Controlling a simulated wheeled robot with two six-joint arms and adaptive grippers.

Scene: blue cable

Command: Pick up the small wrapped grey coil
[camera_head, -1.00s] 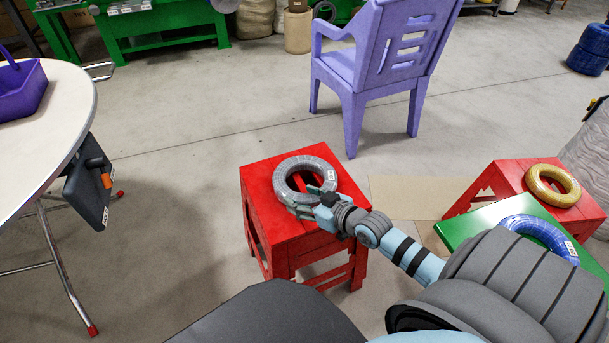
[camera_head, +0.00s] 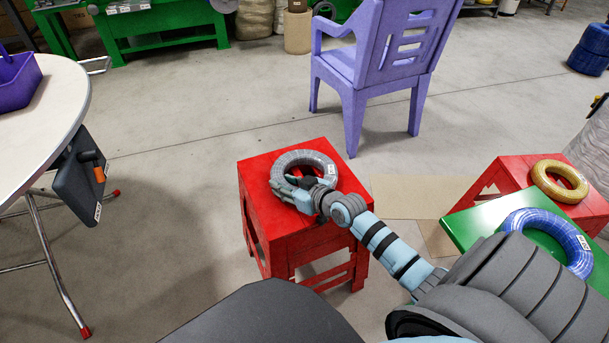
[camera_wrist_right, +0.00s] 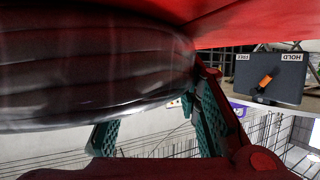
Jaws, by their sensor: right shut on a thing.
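The small wrapped grey coil (camera_head: 305,160) rests on the top of the red stool (camera_head: 256,205), with a white label on its right side. My right gripper (camera_head: 292,188) is at the near left part of the coil's ring and is shut on it; the hand hides part of that side. In the right wrist view the coil (camera_wrist_right: 90,70) fills the upper left, very close, with teal finger pads (camera_wrist_right: 205,115) below and beside it. My left gripper is not in view.
A blue coil (camera_head: 572,240) lies on a green stool (camera_head: 462,232) at the right, and a yellow coil (camera_head: 560,183) on another red stool (camera_head: 595,212). A purple chair (camera_head: 352,95) stands behind. A white round table (camera_head: 62,110) is at the left.

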